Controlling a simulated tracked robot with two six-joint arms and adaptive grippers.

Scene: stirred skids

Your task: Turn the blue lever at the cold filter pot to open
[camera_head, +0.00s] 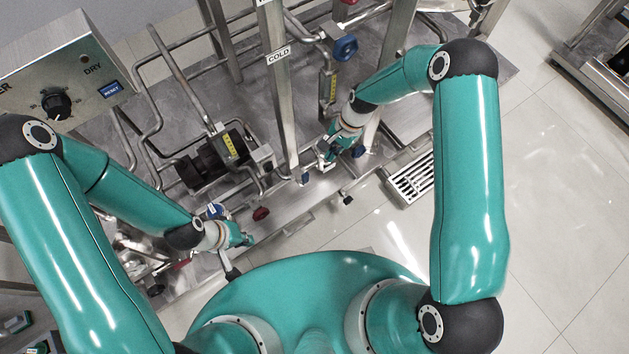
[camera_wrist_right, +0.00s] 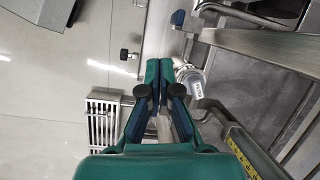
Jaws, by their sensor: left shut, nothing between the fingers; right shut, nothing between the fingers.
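A small blue lever (camera_head: 305,178) sits on the low pipework at the foot of the post with the COLD label (camera_head: 278,54). A blue lever end also shows at the top of the right wrist view (camera_wrist_right: 178,18). I cannot clearly tell a filter pot or how far the lever is turned. My right gripper (camera_head: 325,165) is shut and empty, just right of the lever and apart from it in the right wrist view (camera_wrist_right: 160,65). My left gripper (camera_head: 247,240) is shut and empty, low at the left near the skid's front edge.
A dark red knob (camera_head: 261,213) and a blue part (camera_head: 215,210) are near my left gripper. A blue handwheel (camera_head: 345,48) is higher up. A labelled metal fitting (camera_wrist_right: 190,80) lies beside my right fingers.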

